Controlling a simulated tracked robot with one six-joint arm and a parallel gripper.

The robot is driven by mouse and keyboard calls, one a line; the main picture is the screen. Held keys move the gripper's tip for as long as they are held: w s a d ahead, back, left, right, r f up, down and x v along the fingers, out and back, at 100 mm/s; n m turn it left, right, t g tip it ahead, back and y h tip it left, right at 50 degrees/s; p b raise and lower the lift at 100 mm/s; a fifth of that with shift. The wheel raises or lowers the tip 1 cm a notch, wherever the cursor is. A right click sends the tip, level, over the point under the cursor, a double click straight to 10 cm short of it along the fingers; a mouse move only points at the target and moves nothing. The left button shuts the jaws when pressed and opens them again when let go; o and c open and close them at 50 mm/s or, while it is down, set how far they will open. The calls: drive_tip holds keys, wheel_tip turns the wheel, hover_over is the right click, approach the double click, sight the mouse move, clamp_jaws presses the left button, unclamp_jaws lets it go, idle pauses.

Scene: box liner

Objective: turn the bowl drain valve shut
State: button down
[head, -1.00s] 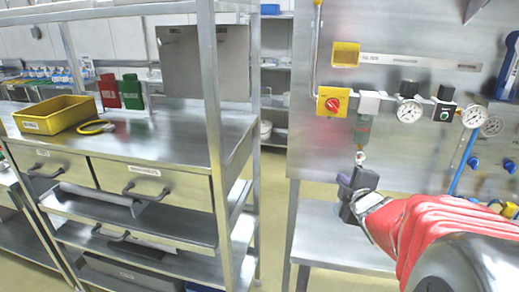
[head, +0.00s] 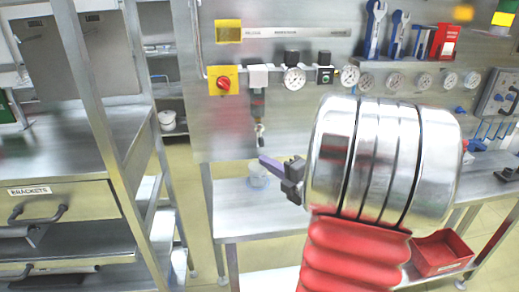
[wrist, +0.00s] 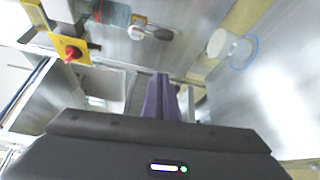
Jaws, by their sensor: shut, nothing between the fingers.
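The filter bowl (head: 258,102) hangs from the air line on the steel panel. Its drain valve (head: 260,134) is the small light and dark fitting hanging below the bowl. In the wrist view the drain valve (wrist: 140,26) shows near the top, with its dark end pointing right. My gripper (head: 268,164) is below and slightly right of the valve in the head view, apart from it. Its purple fingers (wrist: 162,98) are together and empty. The valve handle's exact angle is too small to tell.
A red knob on a yellow plate (head: 223,81) is left of the bowl, with gauges (head: 294,79) to the right. A red bin (head: 440,253) sits lower right. A shelf post stands left.

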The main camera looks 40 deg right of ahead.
sight(260, 134)
drive_tip(key=shift+w, duration=0.1)
drive_tip(key=w, duration=1)
drive_tip(key=shift+s+d+f, duration=0.1)
drive_tip(key=shift+s+d, duration=0.2)
drive_tip(key=shift+d, duration=0.45)
drive_tip(key=shift+s+d+r, duration=0.1)
drive_tip(key=shift+s+d, duration=0.2)
drive_tip(key=shift+d, duration=0.4)
drive_tip(key=shift+s+d+f, duration=0.1)
drive_tip(key=shift+s+d, duration=0.2)
drive_tip(key=shift+d, duration=0.45)
